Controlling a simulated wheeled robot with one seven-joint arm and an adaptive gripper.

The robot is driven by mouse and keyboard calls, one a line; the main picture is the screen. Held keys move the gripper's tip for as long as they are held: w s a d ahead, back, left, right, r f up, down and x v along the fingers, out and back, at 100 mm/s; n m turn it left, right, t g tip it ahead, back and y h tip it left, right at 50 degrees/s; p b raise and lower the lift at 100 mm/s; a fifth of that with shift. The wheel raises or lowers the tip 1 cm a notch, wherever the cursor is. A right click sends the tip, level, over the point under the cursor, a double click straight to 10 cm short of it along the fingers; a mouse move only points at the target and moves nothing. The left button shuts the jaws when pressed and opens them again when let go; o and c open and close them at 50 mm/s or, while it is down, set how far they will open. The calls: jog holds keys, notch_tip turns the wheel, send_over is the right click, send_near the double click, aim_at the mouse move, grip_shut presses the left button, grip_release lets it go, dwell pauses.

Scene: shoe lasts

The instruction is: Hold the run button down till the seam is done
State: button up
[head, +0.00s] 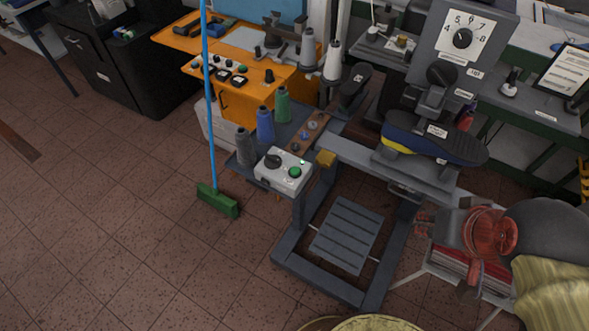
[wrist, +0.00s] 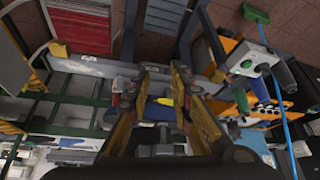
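The white control box (head: 285,170) stands on the left front of the grey machine (head: 345,160). It carries a green button (head: 295,172), a black knob (head: 272,161) and a small bright green light (head: 303,162). The box also shows in the wrist view (wrist: 252,58), at upper right. A dark blue and yellow shoe (head: 435,145) sits under the machine head, below a numbered dial (head: 463,38). My gripper (head: 447,250) is right of the machine, well apart from the button. In the wrist view my gripper (wrist: 164,84) has its fingers apart with nothing held between them.
Thread spools, including a blue one (head: 265,124), stand behind the box. A green broom (head: 218,200) with a blue handle stands left of it. An orange bench (head: 235,85) is behind. A red stack (head: 468,263) lies under my arm. Open floor lies front left.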

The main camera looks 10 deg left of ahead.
grip_shut()
dwell(1.3)
